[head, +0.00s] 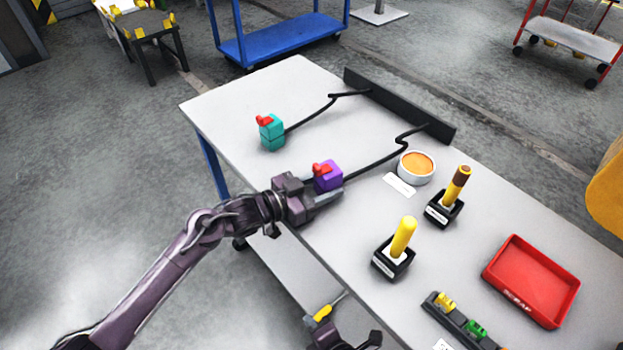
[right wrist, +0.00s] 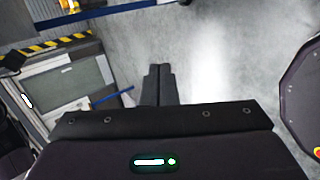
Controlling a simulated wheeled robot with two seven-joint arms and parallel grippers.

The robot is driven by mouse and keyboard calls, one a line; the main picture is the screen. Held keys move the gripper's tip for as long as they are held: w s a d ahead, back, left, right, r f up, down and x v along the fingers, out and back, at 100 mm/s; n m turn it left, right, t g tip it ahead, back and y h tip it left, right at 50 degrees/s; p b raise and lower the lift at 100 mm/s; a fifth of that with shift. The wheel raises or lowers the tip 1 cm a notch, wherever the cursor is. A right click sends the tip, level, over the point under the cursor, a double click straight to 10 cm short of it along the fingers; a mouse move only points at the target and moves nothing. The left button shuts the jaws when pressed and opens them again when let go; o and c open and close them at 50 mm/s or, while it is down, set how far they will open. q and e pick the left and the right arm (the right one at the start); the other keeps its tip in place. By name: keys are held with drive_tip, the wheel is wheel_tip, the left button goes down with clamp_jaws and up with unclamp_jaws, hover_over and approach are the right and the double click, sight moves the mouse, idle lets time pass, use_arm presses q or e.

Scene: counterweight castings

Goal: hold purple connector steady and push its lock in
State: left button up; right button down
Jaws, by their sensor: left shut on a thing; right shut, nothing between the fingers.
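The purple connector (head: 329,176) lies near the table's left edge, with its red lock (head: 320,169) standing up on top. A black cable runs from it to the back rail. My left gripper (head: 326,190) is shut on the purple connector, its fingers partly hiding the connector's sides. My right gripper's fingers (right wrist: 157,85) are closed together and empty in the right wrist view, with floor behind them. Part of my right arm shows at the bottom edge of the head view, low beside the table and well apart from the connector.
A teal connector (head: 271,133) with a red lock stands farther back on its own cable. A white bowl of orange contents (head: 416,167), two yellow-handled tools in black stands (head: 392,262), (head: 444,209) and a red tray (head: 531,281) are to the right.

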sight(322, 167)
drive_tip(key=a+r+n+t+y, duration=0.1)
drive_tip(key=a+r+n, duration=0.15)
drive_tip(key=r, duration=0.45)
drive_tip(key=a+r+n+t+y, duration=0.1)
drive_tip(key=a+r+y, duration=0.15)
drive_tip(key=r, duration=0.35)
drive_tip(key=w+d+r+m+t+h, duration=0.1)
drive_tip(key=w+r+m+t+h, duration=0.1)
drive_tip(key=r, duration=0.5)
drive_tip(key=w+d+r+m+t+h, duration=0.2)
drive_tip(key=w+r+m+t, duration=0.2)
drive_tip(key=r, duration=0.4)
drive_tip(key=shift+w+d+r+m, duration=0.2)
drive_tip(key=shift+w+m, duration=0.25)
drive_tip(key=shift+w, duration=0.35)
drive_tip(key=x, duration=0.9)
drive_tip(key=shift+w, duration=0.25)
drive_tip(key=shift+w+d, duration=1.35)
drive_tip(key=shift+d, duration=0.2)
